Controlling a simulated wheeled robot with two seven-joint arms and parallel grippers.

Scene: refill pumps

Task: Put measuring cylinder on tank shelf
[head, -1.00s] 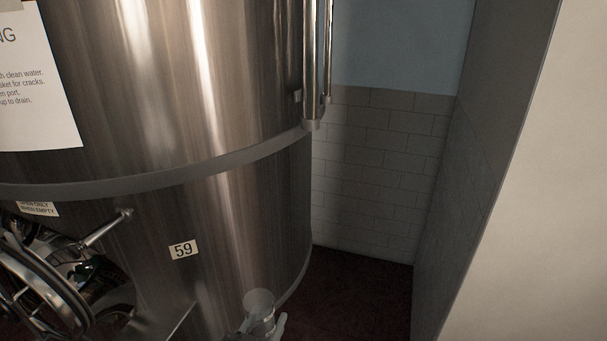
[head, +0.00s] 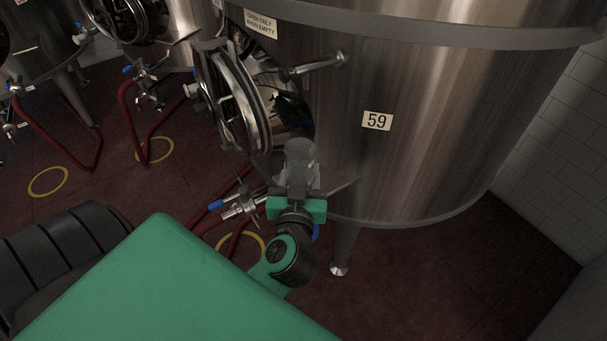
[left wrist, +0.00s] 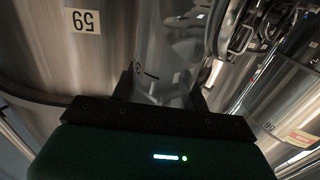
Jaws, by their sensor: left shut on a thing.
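The measuring cylinder (head: 299,152) is clear and see-through. My left gripper (head: 300,178) is shut on it, in front of the steel tank marked 59 (head: 430,120). In the left wrist view the cylinder (left wrist: 166,45) stands between the two dark fingers of the gripper (left wrist: 162,92), with a dark mark on its wall. A thin metal plate edge (head: 342,188), perhaps the tank shelf, shows just right of the gripper, mostly hidden behind it. I cannot tell whether the cylinder touches it. My right gripper is not in view.
The tank's open round hatch (head: 232,100) and its handle (head: 315,66) are close to the cylinder. A valve (head: 243,207) with red hose is left of my gripper. Other tanks stand at the back left. Floor is clear at lower right.

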